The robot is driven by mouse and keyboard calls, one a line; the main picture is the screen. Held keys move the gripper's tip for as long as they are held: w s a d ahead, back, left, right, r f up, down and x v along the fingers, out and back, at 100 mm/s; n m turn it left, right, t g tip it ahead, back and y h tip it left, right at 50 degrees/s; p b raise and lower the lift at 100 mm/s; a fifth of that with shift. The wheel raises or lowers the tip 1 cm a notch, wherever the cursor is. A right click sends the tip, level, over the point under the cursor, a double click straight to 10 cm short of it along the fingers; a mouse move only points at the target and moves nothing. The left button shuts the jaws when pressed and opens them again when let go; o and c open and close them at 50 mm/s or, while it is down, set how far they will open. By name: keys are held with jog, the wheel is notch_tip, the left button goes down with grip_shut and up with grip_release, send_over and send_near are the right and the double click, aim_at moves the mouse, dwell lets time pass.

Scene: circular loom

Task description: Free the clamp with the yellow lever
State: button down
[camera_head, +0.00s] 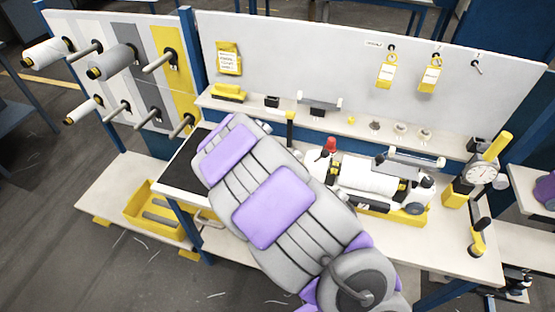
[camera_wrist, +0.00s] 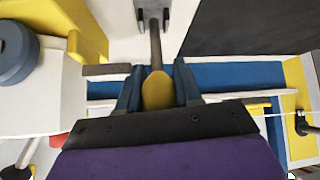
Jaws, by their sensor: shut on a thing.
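In the wrist view, a yellow lever (camera_wrist: 157,90) with a grey rod runs up to a dark clamp bracket (camera_wrist: 153,15) on a white surface. My gripper (camera_wrist: 158,86) is shut on the yellow lever, with one dark blue finger on each side of it. The lever's lower end is hidden by the gripper body. In the head view, my arm crosses the middle of the bench and hides the gripper, the lever and the clamp.
A white roller unit (camera_head: 370,180) and a dial gauge (camera_head: 481,173) stand right of my arm. A black mat (camera_head: 190,165) lies left of it. Spools on pegs (camera_head: 110,62) stick out at the left. A yellow bin (camera_head: 150,215) sits on the lower shelf.

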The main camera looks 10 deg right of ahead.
jog(key=shift+s+a, duration=0.15)
jog(key=shift+s+a+f, duration=0.15)
jog(key=shift+s+f, duration=0.05)
jog(key=shift+s, duration=0.2)
jog(key=c, duration=1.1)
grip_release()
jog(key=o, duration=0.3)
jog(key=shift+a, duration=0.3)
jog(key=shift+d, duration=0.25)
